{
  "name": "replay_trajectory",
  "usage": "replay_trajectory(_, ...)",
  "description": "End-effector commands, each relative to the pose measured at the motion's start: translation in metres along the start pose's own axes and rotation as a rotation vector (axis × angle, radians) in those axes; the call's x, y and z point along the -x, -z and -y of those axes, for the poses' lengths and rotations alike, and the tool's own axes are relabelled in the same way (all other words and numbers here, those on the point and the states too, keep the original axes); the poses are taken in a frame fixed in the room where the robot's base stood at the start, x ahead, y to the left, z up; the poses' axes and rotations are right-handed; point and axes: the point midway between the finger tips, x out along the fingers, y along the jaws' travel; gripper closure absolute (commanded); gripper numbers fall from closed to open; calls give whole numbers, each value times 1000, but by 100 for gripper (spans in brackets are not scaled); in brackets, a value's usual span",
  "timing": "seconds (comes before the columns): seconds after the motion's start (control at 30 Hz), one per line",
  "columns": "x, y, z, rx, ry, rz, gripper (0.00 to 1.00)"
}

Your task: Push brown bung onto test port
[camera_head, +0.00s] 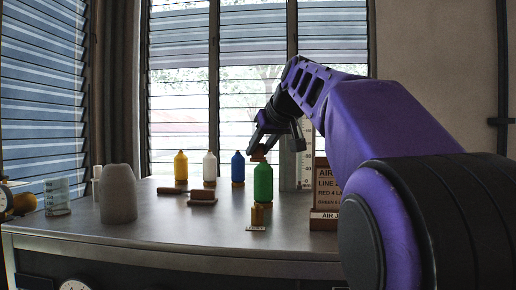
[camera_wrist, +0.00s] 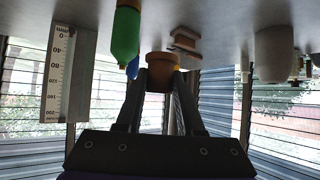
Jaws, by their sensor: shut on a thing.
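The brown bung (camera_wrist: 162,62) is between the fingertips of my gripper (camera_wrist: 162,78) in the wrist view, which shows the scene upside down. In the head view, my gripper (camera_head: 258,148) is shut on it above the bench, and the bung (camera_head: 257,157) shows small, just above the green bottle's top in the picture. A short brass fitting (camera_head: 257,214), perhaps the test port, stands on the bench in front of the green bottle with a small label (camera_head: 256,228) before it. The label is too small to read surely. The bung is apart from this fitting.
The green bottle (camera_head: 263,184) stands close behind the fitting. Blue (camera_head: 238,167), white (camera_head: 209,167) and yellow (camera_head: 181,167) bottles stand farther back. A grey rounded block (camera_head: 118,196) is at left, a lettered sign (camera_head: 325,190) at right. The bench (camera_head: 180,235) is clear at front centre.

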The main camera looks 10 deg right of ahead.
Motion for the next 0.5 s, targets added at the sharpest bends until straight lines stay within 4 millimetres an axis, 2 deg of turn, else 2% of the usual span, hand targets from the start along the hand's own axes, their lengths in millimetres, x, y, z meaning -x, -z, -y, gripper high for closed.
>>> replay_trajectory(0.5,-38,-55,0,0,0,0,100)
